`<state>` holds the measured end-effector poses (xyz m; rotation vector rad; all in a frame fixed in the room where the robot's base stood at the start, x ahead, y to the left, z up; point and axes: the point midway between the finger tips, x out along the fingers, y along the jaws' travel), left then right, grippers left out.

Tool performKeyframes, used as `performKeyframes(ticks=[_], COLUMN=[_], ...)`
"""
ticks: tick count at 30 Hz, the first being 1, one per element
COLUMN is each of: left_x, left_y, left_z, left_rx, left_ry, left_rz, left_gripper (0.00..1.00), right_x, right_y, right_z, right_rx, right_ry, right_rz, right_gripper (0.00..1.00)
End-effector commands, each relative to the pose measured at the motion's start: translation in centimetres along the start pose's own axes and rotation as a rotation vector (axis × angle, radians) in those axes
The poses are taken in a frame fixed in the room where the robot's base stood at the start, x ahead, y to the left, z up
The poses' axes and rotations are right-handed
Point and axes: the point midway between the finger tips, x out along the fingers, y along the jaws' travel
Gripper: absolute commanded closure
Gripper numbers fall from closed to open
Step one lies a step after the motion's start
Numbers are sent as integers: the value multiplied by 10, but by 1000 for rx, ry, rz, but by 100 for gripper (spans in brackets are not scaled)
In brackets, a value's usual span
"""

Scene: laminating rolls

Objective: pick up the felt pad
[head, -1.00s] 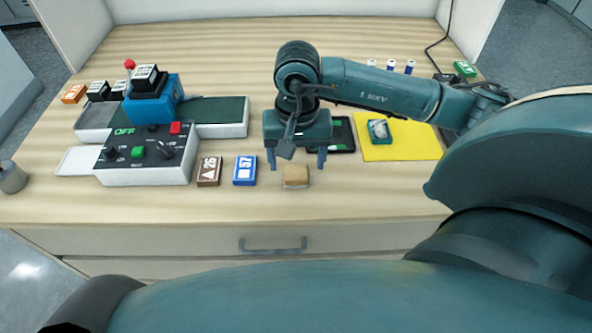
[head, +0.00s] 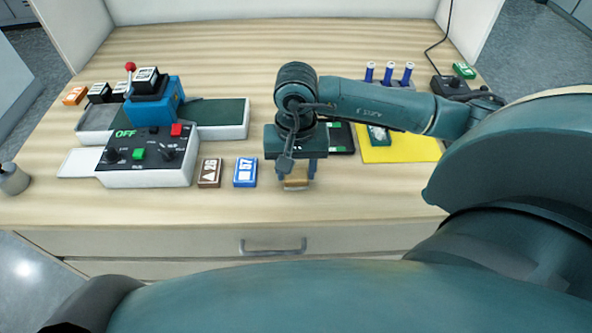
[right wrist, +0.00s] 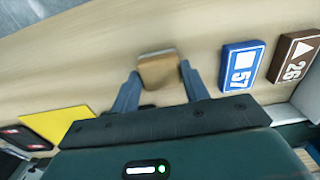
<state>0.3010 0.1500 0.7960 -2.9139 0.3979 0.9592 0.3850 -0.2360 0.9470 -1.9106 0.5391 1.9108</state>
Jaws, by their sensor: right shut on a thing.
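The felt pad (head: 296,185) is a small tan block near the front edge of the table, right of the blue card box. It also shows in the right wrist view (right wrist: 158,72), between the two fingers. My right gripper (head: 297,176) points down over the pad and is shut on it, one finger on each side. In the right wrist view the gripper (right wrist: 160,86) has the pad at its fingertips. The gripper hides part of the pad in the head view. I cannot tell whether the pad is clear of the table. My left gripper is not in view.
The blue box marked 57 (head: 245,172) and the brown box marked 26 (head: 209,173) lie left of the pad. The laminator's control box (head: 146,172) stands further left. A yellow sheet (head: 405,150) and a rack with blue rods (head: 388,76) are right. The table's front strip is clear.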

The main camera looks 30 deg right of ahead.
Motion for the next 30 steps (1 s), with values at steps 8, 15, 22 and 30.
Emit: performKeyframes(ticks=[8,15,22,30], left_x=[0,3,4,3], left_y=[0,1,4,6], left_z=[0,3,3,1], left_rx=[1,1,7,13], left_ry=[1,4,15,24], left_rz=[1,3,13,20], left_gripper=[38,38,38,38], right_x=[-1,-30,-76,-100], right_y=[0,-1,0,0], right_z=[0,-2,-1,0], right_rx=[0,0,0,0], right_ry=[1,7,6,1], right_rz=[-1,-5,-4,-1], right_gripper=[78,78,78,78])
